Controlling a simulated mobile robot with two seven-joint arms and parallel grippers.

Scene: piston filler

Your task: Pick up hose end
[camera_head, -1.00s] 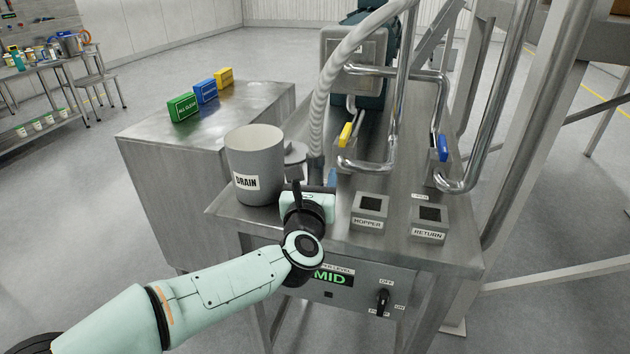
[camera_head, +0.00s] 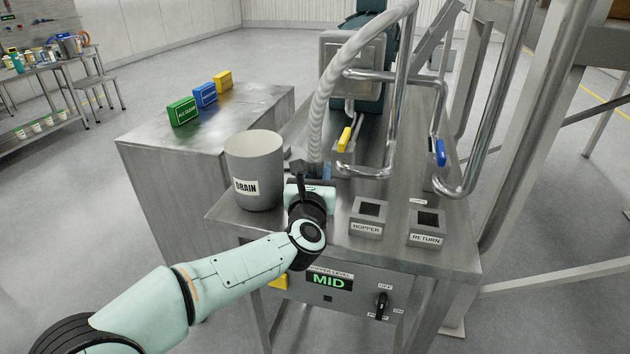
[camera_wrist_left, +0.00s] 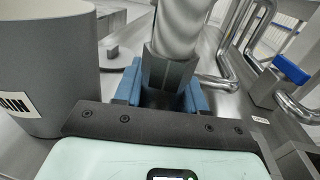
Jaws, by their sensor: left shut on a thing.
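The ribbed grey hose (camera_head: 322,110) arches down onto the steel table. Its square grey hose end (camera_wrist_left: 169,73) sits between the blue fingers of my left gripper (camera_wrist_left: 163,97) in the wrist view. My left gripper (camera_head: 321,172) is shut on the hose end, beside the drain bucket. The bottom of the hose end is hidden by the gripper body. In the head view my wrist partly covers it. My right gripper is not in view.
The grey DRAIN bucket (camera_head: 254,165) stands close left of the gripper. The HOPPER socket (camera_head: 368,217) and RETURN socket (camera_head: 427,227) are to the right. Bent steel pipes with a yellow handle (camera_head: 344,139) and a blue handle (camera_head: 440,152) rise behind them.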

